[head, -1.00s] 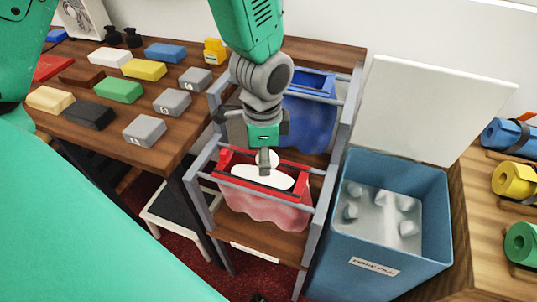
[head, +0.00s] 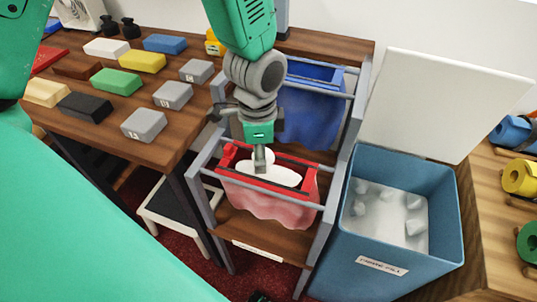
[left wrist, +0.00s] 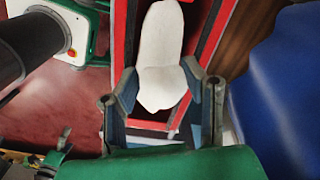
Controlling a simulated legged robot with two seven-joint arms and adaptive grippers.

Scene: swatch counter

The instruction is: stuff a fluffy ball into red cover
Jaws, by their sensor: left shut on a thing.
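The red cover (head: 268,203) hangs in the front of a grey rack, its mouth held open by red edges under the rails. A white fluffy ball (head: 282,176) lies in that mouth as a long lump with a smaller lump at one end. My left gripper (head: 261,168) points down into the mouth. In the left wrist view, my left gripper (left wrist: 165,88) is shut on the near end of the white fluffy ball (left wrist: 162,35), which lies between the red edges. The cover's inside below the ball is hidden. My right gripper is not in view.
A blue cover (head: 312,120) hangs behind the red one. A blue bin (head: 357,240) with white fill (head: 385,232) and a raised lid (head: 440,105) stands at right. Coloured blocks lie on the wooden table (head: 160,160) at left. Rolls sit on the far-right shelf.

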